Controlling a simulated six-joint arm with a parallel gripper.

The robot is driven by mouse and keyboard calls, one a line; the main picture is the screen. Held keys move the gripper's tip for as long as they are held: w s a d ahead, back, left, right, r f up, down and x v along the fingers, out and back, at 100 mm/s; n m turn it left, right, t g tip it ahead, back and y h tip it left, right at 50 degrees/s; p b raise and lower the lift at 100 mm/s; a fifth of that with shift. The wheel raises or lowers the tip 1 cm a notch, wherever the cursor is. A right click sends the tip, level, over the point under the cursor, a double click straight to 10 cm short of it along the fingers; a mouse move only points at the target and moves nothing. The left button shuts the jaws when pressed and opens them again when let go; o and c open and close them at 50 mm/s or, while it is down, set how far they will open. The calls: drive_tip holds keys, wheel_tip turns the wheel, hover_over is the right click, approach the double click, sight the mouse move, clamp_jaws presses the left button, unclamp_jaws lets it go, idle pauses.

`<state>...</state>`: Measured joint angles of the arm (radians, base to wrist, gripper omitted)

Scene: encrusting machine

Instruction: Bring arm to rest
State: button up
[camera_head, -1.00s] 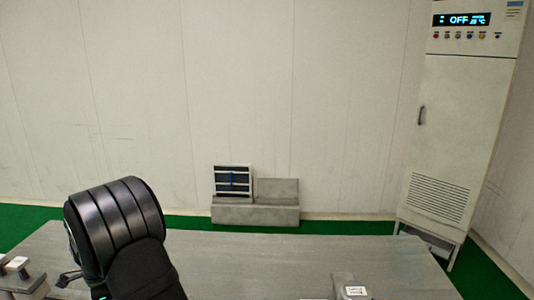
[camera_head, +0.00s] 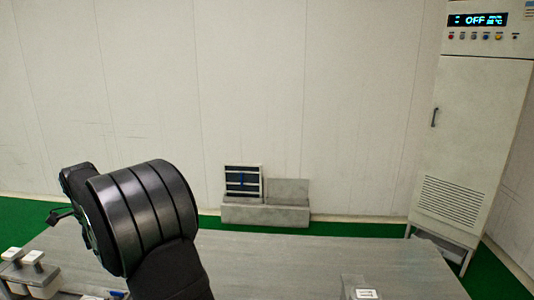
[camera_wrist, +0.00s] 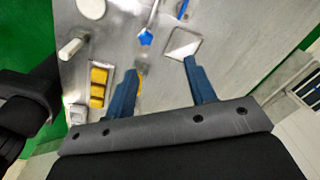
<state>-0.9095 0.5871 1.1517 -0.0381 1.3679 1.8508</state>
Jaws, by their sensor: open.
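My gripper (camera_wrist: 160,88) shows in the wrist view with its two blue fingers spread apart and nothing between them. It is open and above the metal table (camera_wrist: 125,25). In the head view my black arm rises at the lower left over the grey table (camera_head: 330,255). The fingers cannot be made out clearly there.
The wrist view shows yellow blocks (camera_wrist: 98,85), a white cylinder (camera_wrist: 70,47), a blue star-shaped piece (camera_wrist: 146,38) and a square metal plate (camera_wrist: 183,44) on the table. A tall cabinet (camera_head: 475,130) reading OFF stands at the right. Much of the table's right side is bare.

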drive_tip(key=w+d+r+n+t+y, duration=0.2)
drive_tip(key=w+n+t, duration=0.3)
drive_tip(key=w, duration=0.4)
drive_tip(key=w+d+r+n+t+y, duration=0.2)
drive_tip(key=w+d+n+t+y, duration=0.1)
drive_tip(key=w, duration=0.6)
drive_tip(key=shift+d+r+n+t, duration=0.35)
drive_tip(key=shift+d+n+t, duration=0.35)
drive_tip(key=shift+n+t, duration=0.65)
